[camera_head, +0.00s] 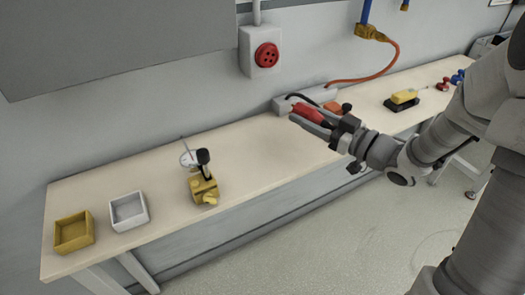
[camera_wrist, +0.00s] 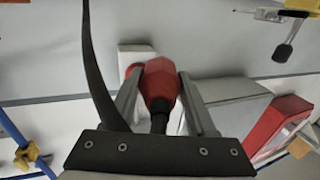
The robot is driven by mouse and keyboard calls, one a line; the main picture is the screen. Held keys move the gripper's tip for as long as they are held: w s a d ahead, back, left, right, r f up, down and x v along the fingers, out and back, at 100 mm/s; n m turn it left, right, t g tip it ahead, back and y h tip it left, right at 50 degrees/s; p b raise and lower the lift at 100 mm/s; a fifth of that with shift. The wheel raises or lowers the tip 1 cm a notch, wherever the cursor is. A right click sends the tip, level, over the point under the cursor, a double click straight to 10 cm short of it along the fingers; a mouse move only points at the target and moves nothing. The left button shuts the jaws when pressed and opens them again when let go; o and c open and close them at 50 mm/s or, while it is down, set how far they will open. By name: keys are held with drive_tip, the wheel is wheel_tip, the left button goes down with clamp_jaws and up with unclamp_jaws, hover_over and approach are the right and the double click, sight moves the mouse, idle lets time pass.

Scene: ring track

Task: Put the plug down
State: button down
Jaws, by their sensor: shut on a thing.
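A red plug (camera_head: 310,115) with a black cable is between the fingers of my gripper (camera_head: 318,117). In the wrist view the red plug (camera_wrist: 160,84) sits between the two grey fingers of my gripper (camera_wrist: 160,88), which are shut on it. Its black neck points toward the gripper base. In the head view my gripper is over the back part of the long bench (camera_head: 265,160), in front of a grey box (camera_head: 305,99). Whether the plug touches anything beyond the fingers cannot be told.
A red round socket (camera_head: 266,55) is on the wall. On the bench are a yellow bin (camera_head: 74,232), a white bin (camera_head: 128,211), a yellow device (camera_head: 203,188) and a yellow-black block (camera_head: 403,99). An orange cable (camera_head: 375,74) hangs at the back. The bench middle is clear.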

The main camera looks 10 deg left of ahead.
drive_tip(key=shift+s+d+f+n+g+y, duration=0.15)
drive_tip(key=shift+s+d+g+y, duration=0.1)
drive_tip(key=shift+s, duration=0.15)
drive_tip(key=shift+s+d+f+n+g+y, duration=0.15)
drive_tip(key=shift+s+d+g, duration=0.1)
drive_tip(key=shift+s, duration=0.15)
drive_tip(key=shift+s+a+f, duration=0.15)
drive_tip(key=shift+f, duration=0.05)
drive_tip(key=b, duration=0.4)
hover_over(262, 161)
wheel_tip(262, 161, down, 7)
drive_tip(key=shift+s+r, duration=0.1)
drive_tip(key=shift+f+b, duration=1.15)
drive_tip(key=shift+f, duration=0.85)
drive_tip(key=shift+f+b, duration=0.55)
drive_tip(key=shift+f, duration=0.05)
drive_tip(key=shift+c, duration=1.1)
unclamp_jaws()
